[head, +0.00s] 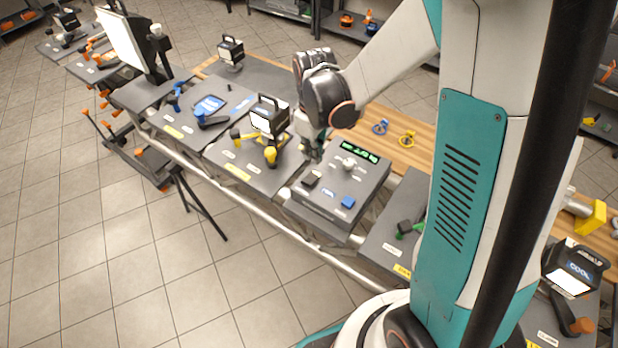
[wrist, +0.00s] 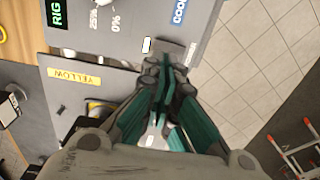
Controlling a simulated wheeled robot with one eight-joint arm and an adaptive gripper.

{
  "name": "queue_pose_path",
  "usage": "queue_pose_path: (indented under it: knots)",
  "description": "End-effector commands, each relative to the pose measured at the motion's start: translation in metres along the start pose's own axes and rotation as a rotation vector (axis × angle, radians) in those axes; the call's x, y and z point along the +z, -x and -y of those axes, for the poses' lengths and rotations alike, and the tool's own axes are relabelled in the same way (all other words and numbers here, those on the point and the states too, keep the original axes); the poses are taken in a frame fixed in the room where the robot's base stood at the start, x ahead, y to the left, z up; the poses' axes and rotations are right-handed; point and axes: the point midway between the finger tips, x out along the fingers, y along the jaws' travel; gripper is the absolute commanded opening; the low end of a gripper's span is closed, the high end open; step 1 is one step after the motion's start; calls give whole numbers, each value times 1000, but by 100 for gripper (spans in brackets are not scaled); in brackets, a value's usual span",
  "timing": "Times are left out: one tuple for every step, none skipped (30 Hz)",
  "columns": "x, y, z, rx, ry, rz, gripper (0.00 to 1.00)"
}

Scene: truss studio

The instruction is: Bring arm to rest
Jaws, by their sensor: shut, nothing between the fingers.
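My gripper (head: 313,150) hangs at the end of my white and teal arm, fingers down, beside the left edge of a grey control console (head: 312,208) in the head view. In the wrist view my gripper (wrist: 165,75) shows its teal fingers drawn together, with nothing between them. The fingertips overlap the console's edge in that view. I cannot tell whether they touch it or hang above it.
Left stand a lamp (head: 269,117) and a yellow clamp-like tool (head: 271,155). Tiled floor (head: 120,270) is clear in front.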

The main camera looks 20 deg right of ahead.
Motion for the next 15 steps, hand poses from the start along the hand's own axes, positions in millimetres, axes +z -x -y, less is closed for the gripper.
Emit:
queue_pose_path:
  knots:
    - [0, 0, 0, 0, 0, 0, 0]
    - [0, 0, 0, 0, 0, 0, 0]
    - [0, 0, 0, 0, 0, 0, 0]
    - [0, 0, 0, 0, 0, 0, 0]
    - [0, 0, 0, 0, 0, 0, 0]
    - [0, 0, 0, 0, 0, 0, 0]
    - [0, 0, 0, 0, 0, 0, 0]
    - [0, 0, 0, 0, 0, 0, 0]
    - [0, 0, 0, 0, 0, 0, 0]
    - [0, 0, 0, 1, -1, -1, 0]
    - [0, 0, 0, 2, -3, -2, 0]
    - [1, 2, 1, 5, -8, -6, 0]
    - [2, 3, 1, 8, -13, -10, 0]
    - [3, 6, 2, 11, -19, -16, 0]
    - [4, 9, 3, 18, -31, -26, 0]
